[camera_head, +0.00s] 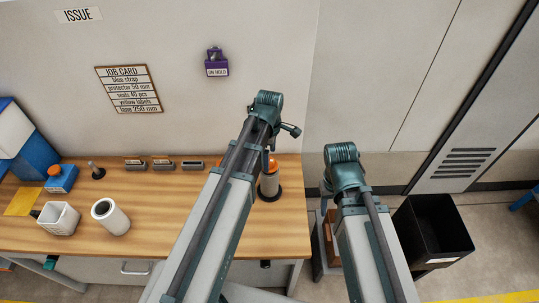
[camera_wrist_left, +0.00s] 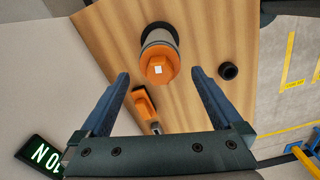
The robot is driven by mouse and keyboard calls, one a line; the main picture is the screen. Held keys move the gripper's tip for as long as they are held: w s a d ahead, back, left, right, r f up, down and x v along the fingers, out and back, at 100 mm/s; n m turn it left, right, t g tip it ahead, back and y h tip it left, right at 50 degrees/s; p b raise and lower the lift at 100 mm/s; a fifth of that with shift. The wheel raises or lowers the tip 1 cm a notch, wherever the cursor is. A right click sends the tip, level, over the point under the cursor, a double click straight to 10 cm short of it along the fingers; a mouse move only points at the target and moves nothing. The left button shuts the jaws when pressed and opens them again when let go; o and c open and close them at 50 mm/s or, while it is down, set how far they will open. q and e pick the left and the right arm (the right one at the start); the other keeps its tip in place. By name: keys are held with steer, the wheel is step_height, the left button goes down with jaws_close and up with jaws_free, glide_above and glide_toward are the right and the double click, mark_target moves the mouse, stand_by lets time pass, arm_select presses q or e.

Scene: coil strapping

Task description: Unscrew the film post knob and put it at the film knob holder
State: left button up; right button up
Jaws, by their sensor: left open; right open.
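An orange knob (camera_wrist_left: 158,68) with a small white square on top caps a pale upright post (camera_wrist_left: 158,38) on a black base. In the head view the post (camera_head: 268,184) stands near the table's right end, partly behind my left arm. My left gripper (camera_wrist_left: 158,75) is open and empty. In its wrist view the knob appears between the fingertips; I cannot tell the height gap. A black ring-shaped piece (camera_wrist_left: 228,71) sits on the table to the right; I cannot tell if it is the knob holder. My right gripper is hidden behind its own arm.
An orange-handled tool (camera_wrist_left: 143,104) lies close to the post. The wooden table (camera_head: 170,235) also holds a white roll (camera_head: 110,216), a white cup (camera_head: 58,218), a black-based peg (camera_head: 97,171) and small grey holders (camera_head: 163,164). A black bin (camera_head: 432,240) stands right of the table.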

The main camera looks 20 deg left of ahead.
arm_select(q)
steer(key=m, duration=0.7)
steer(key=shift+f, duration=0.1)
step_height(320, 180, down, 3)
steer(key=b, duration=0.3)
steer(key=shift+f+b, duration=0.2)
steer(key=shift+b, duration=0.1)
jaws_close()
steer(key=n, duration=0.5)
steer(key=shift+n, duration=1.5)
